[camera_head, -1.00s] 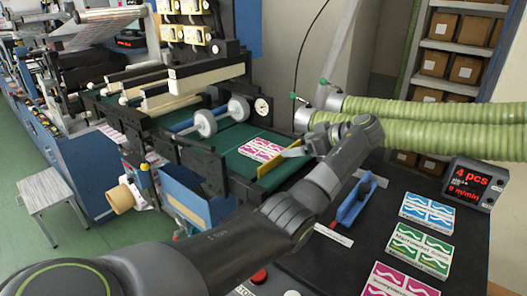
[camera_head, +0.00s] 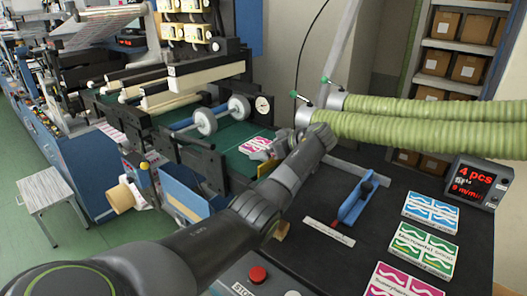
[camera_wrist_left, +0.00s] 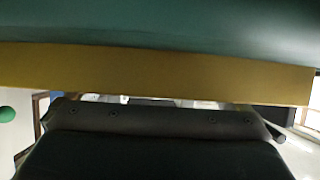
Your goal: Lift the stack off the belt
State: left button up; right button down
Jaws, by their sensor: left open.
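The stack (camera_head: 254,144) of pink-and-white printed sheets lies on the green belt (camera_head: 226,137) near the belt's front end. The yellow strip (camera_head: 265,170) at the belt's end is partly behind my left arm. My left gripper (camera_head: 271,149) is open, at the right side of the stack; my own wrist hides most of it, and I cannot tell whether it touches the stack. In the left wrist view, the yellow strip (camera_wrist_left: 160,72) crosses the picture below the green belt (camera_wrist_left: 160,25), and the stack cannot be made out. My right gripper is not in view.
The dark table (camera_head: 375,215) holds a blue-handled tool (camera_head: 357,198), a ruler-like strip (camera_head: 329,231), and blue, green (camera_head: 423,248) and pink printed stacks at right. A display (camera_head: 473,184) reads 4 pcs. Green hoses (camera_head: 430,120) run behind. White rollers (camera_head: 206,121) stand over the belt.

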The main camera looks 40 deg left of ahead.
pick_arm(q)
jog(key=shift+d, duration=0.15)
jog(key=c, duration=0.5)
jog(key=shift+r, duration=0.1)
jog(key=c, duration=0.4)
jog(key=shift+r, duration=0.1)
